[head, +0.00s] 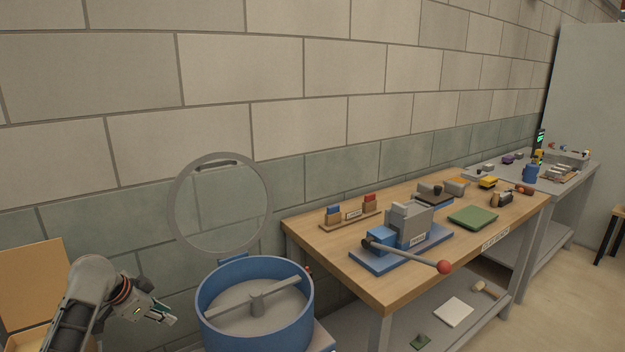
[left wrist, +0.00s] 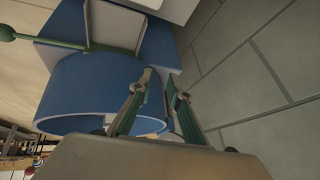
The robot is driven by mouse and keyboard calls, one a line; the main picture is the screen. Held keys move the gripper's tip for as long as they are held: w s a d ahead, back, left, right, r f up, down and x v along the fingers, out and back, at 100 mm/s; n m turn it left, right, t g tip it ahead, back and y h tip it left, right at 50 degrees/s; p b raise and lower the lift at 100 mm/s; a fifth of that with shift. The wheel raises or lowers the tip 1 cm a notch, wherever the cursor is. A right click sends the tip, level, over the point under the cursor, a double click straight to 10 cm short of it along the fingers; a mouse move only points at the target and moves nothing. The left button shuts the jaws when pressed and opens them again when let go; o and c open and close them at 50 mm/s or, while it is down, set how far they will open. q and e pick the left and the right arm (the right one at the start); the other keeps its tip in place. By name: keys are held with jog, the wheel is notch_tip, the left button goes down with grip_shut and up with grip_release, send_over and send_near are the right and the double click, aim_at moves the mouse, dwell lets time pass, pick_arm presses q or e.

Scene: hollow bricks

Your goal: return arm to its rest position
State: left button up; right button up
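My left arm (head: 92,290) comes in at the lower left of the head view, bent, with its left gripper (head: 163,314) pointing right. The gripper is just left of the blue round drum (head: 305,312) and apart from it in the picture. In the left wrist view the two fingers of the left gripper (left wrist: 160,82) stand apart with a gap between the tips, and nothing is held between them. The blue drum (left wrist: 75,85) shows behind the fingers there. My right gripper is in neither view.
A round clear lid (head: 219,202) stands raised behind the drum. A tan box (head: 35,285) is behind my left arm. A wooden bench (head: 330,260) to the right carries a press with a red-knobbed lever (head: 410,256). A block wall (head: 240,80) closes the back.

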pick_arm(q)
jog(key=s+d+f+y, duration=0.1)
jog(key=s+f+y, duration=0.1)
jog(key=s+f, duration=0.45)
jog(key=s+d+f+y, duration=0.15)
jog(key=s+f, duration=0.25)
jog(key=s, duration=0.6)
jog(key=s+r+n+t+y, duration=0.1)
jog(key=s+r+y, duration=0.15)
jog(key=s, duration=0.75)
jog(key=s+r+n+y, duration=0.1)
jog(key=s+r, duration=0.2)
jog(key=s, duration=0.6)
jog(key=w+d+f+n+t+h, duration=0.1)
jog(key=d+f+t+h, duration=0.3)
jog(key=d+f, duration=1)
jog(key=d+n+h, duration=0.1)
jog(key=d+h, duration=0.1)
jog(key=h, duration=0.1)
jog(key=shift+w+n, duration=0.4)
jog(key=shift+a, duration=0.1)
